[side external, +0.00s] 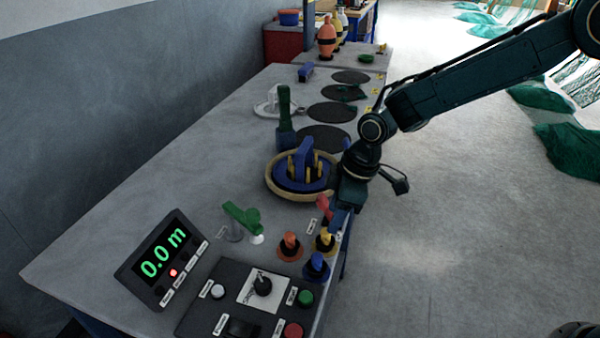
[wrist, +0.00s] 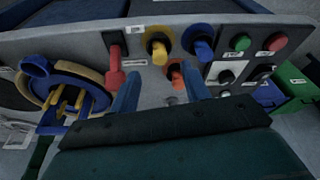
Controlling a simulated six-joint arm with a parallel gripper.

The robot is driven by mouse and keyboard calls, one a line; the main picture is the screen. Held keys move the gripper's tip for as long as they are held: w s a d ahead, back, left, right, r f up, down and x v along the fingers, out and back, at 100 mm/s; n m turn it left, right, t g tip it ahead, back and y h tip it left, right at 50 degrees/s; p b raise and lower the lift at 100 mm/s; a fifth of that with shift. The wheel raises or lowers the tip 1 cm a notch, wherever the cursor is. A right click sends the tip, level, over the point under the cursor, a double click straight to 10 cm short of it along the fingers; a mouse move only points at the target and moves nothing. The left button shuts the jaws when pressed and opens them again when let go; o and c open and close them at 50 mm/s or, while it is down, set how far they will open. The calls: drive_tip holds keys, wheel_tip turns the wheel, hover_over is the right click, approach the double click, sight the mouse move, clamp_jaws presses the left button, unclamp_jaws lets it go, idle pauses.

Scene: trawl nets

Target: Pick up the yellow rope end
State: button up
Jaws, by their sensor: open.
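A yellow piece with a dark band (side external: 325,239), which looks like the yellow rope end, stands near the table's right edge. In the wrist view the yellow piece (wrist: 156,42) is beyond my fingertips, slightly left of the middle between them. My gripper (side external: 340,217) is above the table edge, just behind the yellow piece in the side view. In the wrist view its two blue fingers (wrist: 162,86) are apart, with nothing held between them. I cannot tell the exact height gap.
Close by are an orange piece (side external: 290,244), a blue piece (side external: 317,264) and a red piece (side external: 323,206). A round tan-rimmed holder (side external: 272,184) with blue and yellow parts lies behind. A control box (side external: 210,292) with buttons is in front.

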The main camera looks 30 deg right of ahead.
drive_tip(key=shift+f, duration=0.25)
drive_tip(key=shift+x, duration=2.65)
clamp_jaws()
drive_tip(key=shift+r, duration=0.2)
wheel_tip(320, 180, up, 20)
